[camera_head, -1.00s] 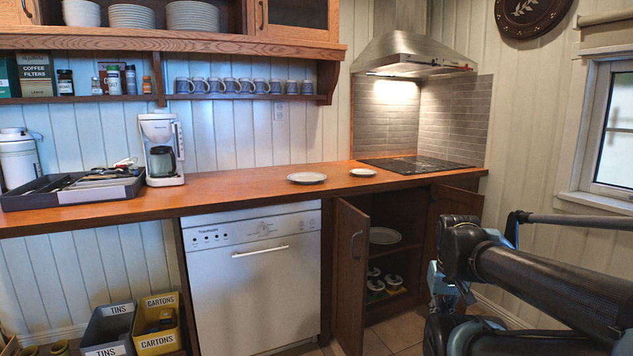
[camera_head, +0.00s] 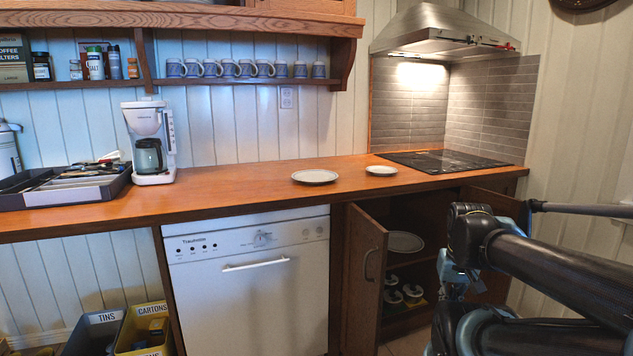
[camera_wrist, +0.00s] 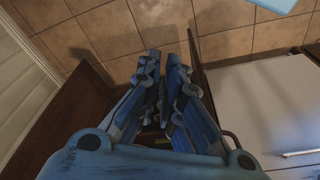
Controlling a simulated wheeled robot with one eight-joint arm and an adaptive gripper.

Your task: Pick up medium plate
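Two white plates lie on the wooden counter: a larger one (camera_head: 315,176) and, to its right, a smaller one (camera_head: 381,170). A third plate (camera_head: 405,242) lies inside the open cabinet below. I cannot tell for certain which is the medium plate. My gripper shows partly in the head view (camera_head: 452,277), low in front of the open cabinet and well apart from the counter plates. In the wrist view my gripper's blue fingers (camera_wrist: 165,62) are close together with nothing seen between them. No plate shows in that view.
The cabinet's left door (camera_head: 363,275) stands open near my arm. A coffee maker (camera_head: 149,140) and a utensil tray (camera_head: 66,192) stand at the left. The counter (camera_head: 235,190) is clear left of the plates.

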